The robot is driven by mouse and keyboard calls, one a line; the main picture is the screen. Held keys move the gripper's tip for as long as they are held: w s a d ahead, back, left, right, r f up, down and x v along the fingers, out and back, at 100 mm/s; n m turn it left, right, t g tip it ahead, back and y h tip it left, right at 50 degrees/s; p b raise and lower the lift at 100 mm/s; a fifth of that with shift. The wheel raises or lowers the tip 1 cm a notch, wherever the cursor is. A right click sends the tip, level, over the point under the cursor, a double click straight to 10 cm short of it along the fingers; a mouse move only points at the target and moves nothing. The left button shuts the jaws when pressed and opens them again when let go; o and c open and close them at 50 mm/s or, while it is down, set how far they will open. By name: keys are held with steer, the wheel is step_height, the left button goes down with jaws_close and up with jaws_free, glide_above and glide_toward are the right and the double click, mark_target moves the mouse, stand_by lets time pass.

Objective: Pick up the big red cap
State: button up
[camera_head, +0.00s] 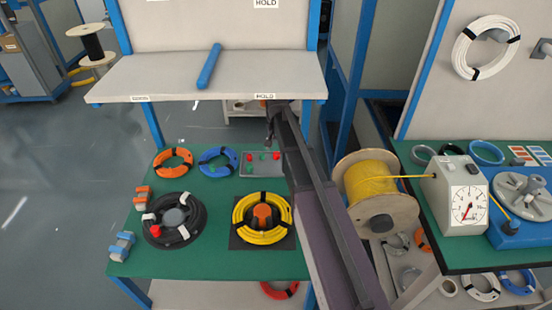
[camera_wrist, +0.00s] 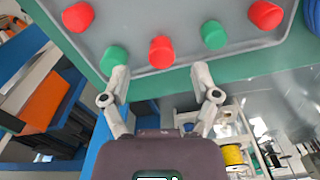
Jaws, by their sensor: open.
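A grey tray (camera_head: 258,174) on the green table holds small red and green caps. In the wrist view the tray (camera_wrist: 185,18) shows a red cap at its left (camera_wrist: 77,16), a middle red cap (camera_wrist: 161,52) near its edge and a red cap at its right (camera_wrist: 265,15). Green caps (camera_wrist: 114,60) and (camera_wrist: 214,35) stand between them. I cannot tell surely which red cap is the big one. My gripper (camera_wrist: 160,74) is open and empty, its fingertips apart on either side of the middle red cap's line, just short of it. It also shows above the tray in the head view (camera_head: 270,138).
Orange (camera_head: 173,162) and blue (camera_head: 217,161) cable coils lie left of the tray. A black coil (camera_head: 174,218) and a yellow coil (camera_head: 262,219) lie nearer. A shelf (camera_head: 225,75) with a blue bar stands behind. A yellow spool (camera_head: 372,185) is at the right.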

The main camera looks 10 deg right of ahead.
mark_target(276, 159)
steer(key=shift+f+b, duration=1.45)
steer(key=shift+f, duration=0.3)
steer(key=c, duration=0.8)
